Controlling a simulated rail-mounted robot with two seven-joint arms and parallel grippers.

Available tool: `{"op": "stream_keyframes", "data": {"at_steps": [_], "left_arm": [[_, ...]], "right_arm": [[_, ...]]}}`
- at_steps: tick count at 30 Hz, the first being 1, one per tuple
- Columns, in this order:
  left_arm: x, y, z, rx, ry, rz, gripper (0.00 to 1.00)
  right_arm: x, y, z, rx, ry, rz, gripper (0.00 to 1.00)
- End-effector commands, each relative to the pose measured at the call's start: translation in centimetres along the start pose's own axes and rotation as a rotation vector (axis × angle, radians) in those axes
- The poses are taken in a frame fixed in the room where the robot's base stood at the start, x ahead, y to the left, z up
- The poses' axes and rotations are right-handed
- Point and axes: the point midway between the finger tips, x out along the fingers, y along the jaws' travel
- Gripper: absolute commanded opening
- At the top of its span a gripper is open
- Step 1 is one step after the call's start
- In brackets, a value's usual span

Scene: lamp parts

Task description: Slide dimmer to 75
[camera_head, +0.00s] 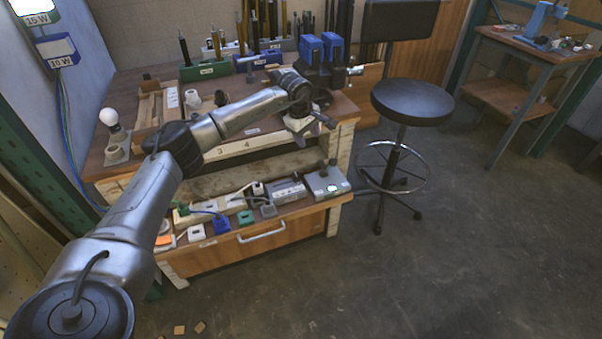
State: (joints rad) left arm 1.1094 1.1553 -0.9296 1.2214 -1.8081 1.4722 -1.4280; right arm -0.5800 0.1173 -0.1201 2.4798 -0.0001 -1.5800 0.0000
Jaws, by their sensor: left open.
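The likely dimmer is a grey box (322,180) with a small lit green display and a dark knob at its back edge. It sits at the right end of the lower shelf of the workbench. The reading on its display is too small to make out. My left arm reaches in from the lower left across the bench. My left gripper (318,126) is open and empty at the bench's right front edge, above and apart from the grey box. My right gripper is not in view.
The lower shelf holds several plugs and sockets (221,224) and another grey box (287,191). A blue vise (322,50) stands at the bench's back right. A light bulb (110,118) stands at the left. A black stool (411,101) is on the right, with clear floor in front.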

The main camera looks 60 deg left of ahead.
Motion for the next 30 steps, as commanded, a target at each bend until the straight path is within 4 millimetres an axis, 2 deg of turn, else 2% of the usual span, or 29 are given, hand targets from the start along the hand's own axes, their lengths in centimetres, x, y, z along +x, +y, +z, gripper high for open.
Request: {"op": "stream_keyframes", "data": {"at_steps": [3,6,13,30], "left_arm": [[-0.2,-2.5,-0.5,0.137,0.024,-0.155,0.49],[-0.5,-3.7,-0.7,0.24,0.016,-0.234,0.49],[0.5,-4.0,-0.7,0.338,0.002,-0.239,0.49],[10.1,-6.2,-1.1,0.337,0.002,-0.237,0.49]], "right_arm": [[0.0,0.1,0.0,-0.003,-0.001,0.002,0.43],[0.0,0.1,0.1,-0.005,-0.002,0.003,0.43],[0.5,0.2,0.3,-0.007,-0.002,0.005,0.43],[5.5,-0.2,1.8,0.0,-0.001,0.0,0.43]]}}
